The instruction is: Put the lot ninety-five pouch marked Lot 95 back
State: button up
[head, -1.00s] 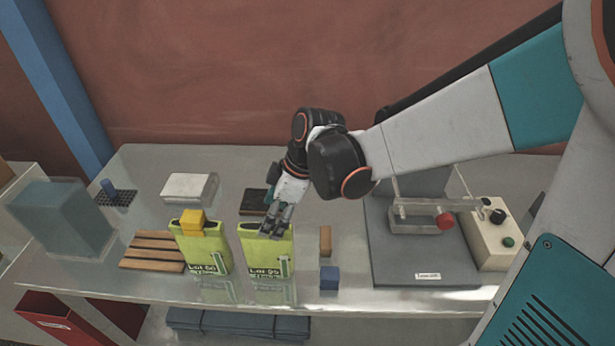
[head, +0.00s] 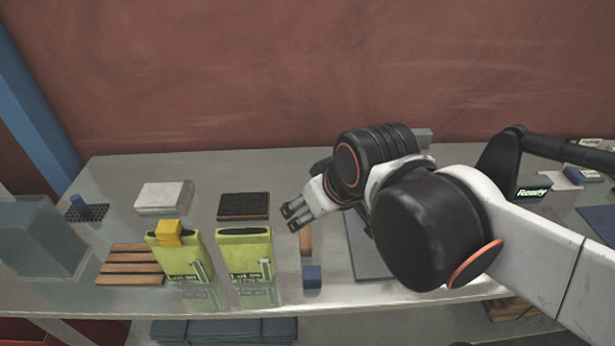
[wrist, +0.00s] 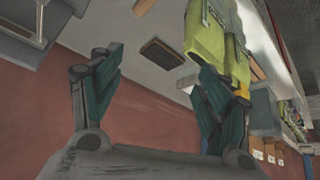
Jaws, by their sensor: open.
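The green pouch marked Lot 95 (head: 245,255) stands upright on the metal table in the head view, its label partly legible. A second green pouch, which read Lot 60 or similar (head: 183,258), stands to its left with a yellow block (head: 169,232) at its top. My gripper (head: 290,219) is open and empty, above and to the right of the Lot 95 pouch and apart from it. In the wrist view my gripper's fingers (wrist: 155,85) are spread with nothing between them. Green pouches (wrist: 205,38) show beyond the right finger.
A slatted wooden rack (head: 130,266) lies left of the pouches. A dark pad (head: 243,206) and a white block (head: 164,197) lie behind them. A blue cube (head: 312,277) and a wooden block (head: 305,239) are to the right. A translucent box (head: 38,240) stands far left.

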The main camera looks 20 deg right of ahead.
jog(key=shift+s+d+r+m+t+h, duration=0.15)
jog(key=shift+s+d+m+t, duration=0.05)
jog(key=shift+s+d+m, duration=0.25)
jog(key=shift+s+d+r+m+t+h, duration=0.15)
jog(key=shift+s+d+m+t, duration=0.15)
jog(key=shift+m, duration=0.25)
